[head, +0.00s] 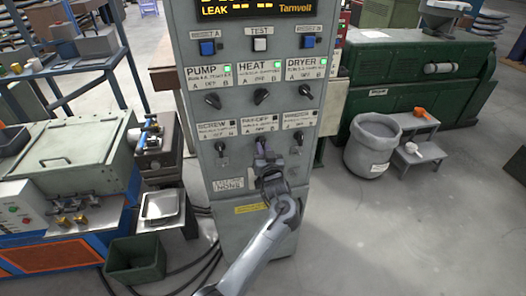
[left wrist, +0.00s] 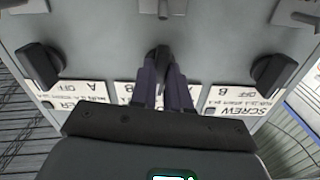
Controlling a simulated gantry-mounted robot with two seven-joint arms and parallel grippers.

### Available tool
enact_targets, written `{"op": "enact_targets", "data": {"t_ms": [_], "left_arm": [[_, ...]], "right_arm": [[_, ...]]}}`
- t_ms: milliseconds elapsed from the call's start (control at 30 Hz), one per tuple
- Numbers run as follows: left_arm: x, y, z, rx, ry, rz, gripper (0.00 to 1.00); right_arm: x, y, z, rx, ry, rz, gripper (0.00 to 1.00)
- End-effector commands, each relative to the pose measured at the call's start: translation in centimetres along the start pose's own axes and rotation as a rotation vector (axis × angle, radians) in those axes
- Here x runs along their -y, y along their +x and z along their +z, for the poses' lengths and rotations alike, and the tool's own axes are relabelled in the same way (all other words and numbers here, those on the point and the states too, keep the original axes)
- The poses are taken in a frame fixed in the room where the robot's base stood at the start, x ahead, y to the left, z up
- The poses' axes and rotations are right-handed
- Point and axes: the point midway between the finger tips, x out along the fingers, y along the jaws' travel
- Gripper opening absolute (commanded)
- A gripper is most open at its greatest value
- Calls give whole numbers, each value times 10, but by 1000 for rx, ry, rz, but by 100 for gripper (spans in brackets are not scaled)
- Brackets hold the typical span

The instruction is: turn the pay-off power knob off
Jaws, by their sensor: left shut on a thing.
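The pay-off knob (left wrist: 158,53) is the dark middle knob of the lower row on the grey cabinet (head: 291,165). Its label (head: 258,122) shows above it in the head view, with a dark lamp beside it. My left gripper (head: 262,150) reaches up to it from below; its fingers also show in the left wrist view (left wrist: 162,70), shut on the knob from both sides. The fingers hide part of the knob, so its exact setting cannot be told. My right gripper is not in view.
The screw knob (head: 219,148) and the winder knob (head: 299,138) flank it closely. Above are the pump (head: 212,101), heat (head: 261,97) and dryer (head: 305,92) knobs with green lamps lit. A grey bin (head: 372,147) stands right on open floor.

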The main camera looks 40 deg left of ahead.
Motion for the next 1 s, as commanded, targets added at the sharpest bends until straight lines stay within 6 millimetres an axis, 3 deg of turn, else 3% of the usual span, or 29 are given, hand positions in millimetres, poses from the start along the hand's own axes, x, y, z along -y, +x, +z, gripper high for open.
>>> {"op": "enact_targets", "data": {"t_ms": [300, 800, 833, 1000], "left_arm": [[-1, 0, 0, 1, -121, 0, 0], [0, 0, 0, 0, -140, 1, 0], [0, 0, 0, 0, -140, 1, 19], [0, 0, 0, 0, -139, 0, 42]], "right_arm": [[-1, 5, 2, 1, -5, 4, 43], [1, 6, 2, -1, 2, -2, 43], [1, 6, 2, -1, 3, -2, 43], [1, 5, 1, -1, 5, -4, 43]]}}
